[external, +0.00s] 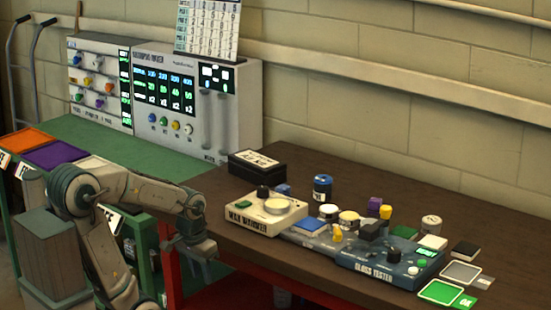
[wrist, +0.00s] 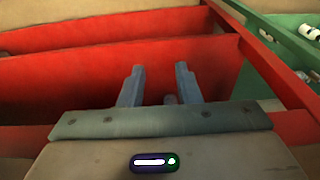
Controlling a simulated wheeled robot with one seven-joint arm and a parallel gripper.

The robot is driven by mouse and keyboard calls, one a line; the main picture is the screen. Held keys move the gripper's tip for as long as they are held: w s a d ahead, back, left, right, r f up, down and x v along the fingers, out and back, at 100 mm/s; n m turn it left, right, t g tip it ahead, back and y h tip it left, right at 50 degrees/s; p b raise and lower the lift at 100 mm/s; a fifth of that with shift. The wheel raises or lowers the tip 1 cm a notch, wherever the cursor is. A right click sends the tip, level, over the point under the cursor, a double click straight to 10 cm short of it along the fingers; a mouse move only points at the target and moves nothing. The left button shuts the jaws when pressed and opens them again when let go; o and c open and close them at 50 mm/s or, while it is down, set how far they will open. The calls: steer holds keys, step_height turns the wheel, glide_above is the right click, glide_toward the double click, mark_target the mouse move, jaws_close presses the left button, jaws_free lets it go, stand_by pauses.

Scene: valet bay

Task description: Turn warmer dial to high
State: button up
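The wax warmer (external: 267,213) is a cream box on the near left part of the dark brown table. It has a black dial (external: 263,191) on top and a round pale pot (external: 281,206) beside it. The dial's setting is too small to read. My gripper (external: 207,262) hangs left of and below the warmer, off the table's front edge, and touches nothing. In the wrist view my gripper (wrist: 160,84) shows two grey fingers apart with nothing between them. The warmer is not in the wrist view.
A blue gloss tester (external: 388,262) and several small jars and blocks stand right of the warmer. A black box (external: 253,163) sits behind it. Red panels (wrist: 110,75) lie below the table edge. A green bench (external: 130,146) with machines is at the left.

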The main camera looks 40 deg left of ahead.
steer(key=o, duration=0.3)
steer(key=r+p, duration=0.8)
steer(key=r, duration=0.1)
steer(key=r+p, duration=0.4)
steer(key=r, duration=0.1)
steer(key=shift+w+a+r+p, duration=0.15)
steer(key=shift+w+a+p, duration=0.05)
steer(key=shift+w+p, duration=0.1)
step_height(320, 180, up, 15)
steer(key=n+g+p, duration=0.2)
steer(key=n+p, duration=0.5)
steer(key=n, duration=0.7)
glide_above(263, 188)
step_height(263, 188, down, 13)
steer(key=shift+w+a+r, duration=0.1)
steer(key=shift+r, duration=0.1)
steer(key=shift+m, duration=0.3)
steer(key=c, duration=0.9)
